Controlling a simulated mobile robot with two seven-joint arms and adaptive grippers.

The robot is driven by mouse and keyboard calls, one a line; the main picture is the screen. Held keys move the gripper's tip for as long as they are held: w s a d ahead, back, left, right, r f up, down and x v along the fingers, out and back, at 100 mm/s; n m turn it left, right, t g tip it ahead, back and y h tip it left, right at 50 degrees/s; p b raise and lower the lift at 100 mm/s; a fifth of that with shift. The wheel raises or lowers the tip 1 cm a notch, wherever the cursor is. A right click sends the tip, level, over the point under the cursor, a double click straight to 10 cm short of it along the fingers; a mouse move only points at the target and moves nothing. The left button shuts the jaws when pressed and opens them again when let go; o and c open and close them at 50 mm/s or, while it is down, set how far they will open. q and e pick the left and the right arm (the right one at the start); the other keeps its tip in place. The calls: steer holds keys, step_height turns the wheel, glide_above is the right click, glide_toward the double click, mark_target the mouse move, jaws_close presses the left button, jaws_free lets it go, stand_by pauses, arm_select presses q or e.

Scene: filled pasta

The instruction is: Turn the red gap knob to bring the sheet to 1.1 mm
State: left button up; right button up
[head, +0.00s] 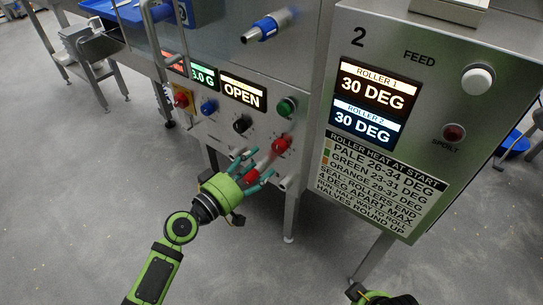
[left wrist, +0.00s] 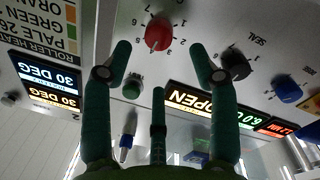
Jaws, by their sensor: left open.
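The red knob (head: 281,144) is on the lower right of the steel control panel, below a green button. In the left wrist view the red knob (left wrist: 158,33) shows upside down with numbers around it, between and beyond my fingertips. My left gripper (head: 257,167) is open in front of the panel, just below and left of the knob, fingers towards it. In the left wrist view the open fingers (left wrist: 160,50) stand either side of the knob, with no contact visible.
Beside the red knob are a black knob (head: 242,124), a blue knob (head: 209,107), a green button (head: 287,106) and a red-yellow switch (head: 182,98). An OPEN display (head: 243,92) sits above. The roller cabinet (head: 420,70) stands to the right. Grey floor is clear in front.

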mark_target(276, 149)
arm_select(q)
steer(key=x, duration=0.6)
steer(key=shift+w+d, duration=0.25)
steer(key=c, duration=1.2)
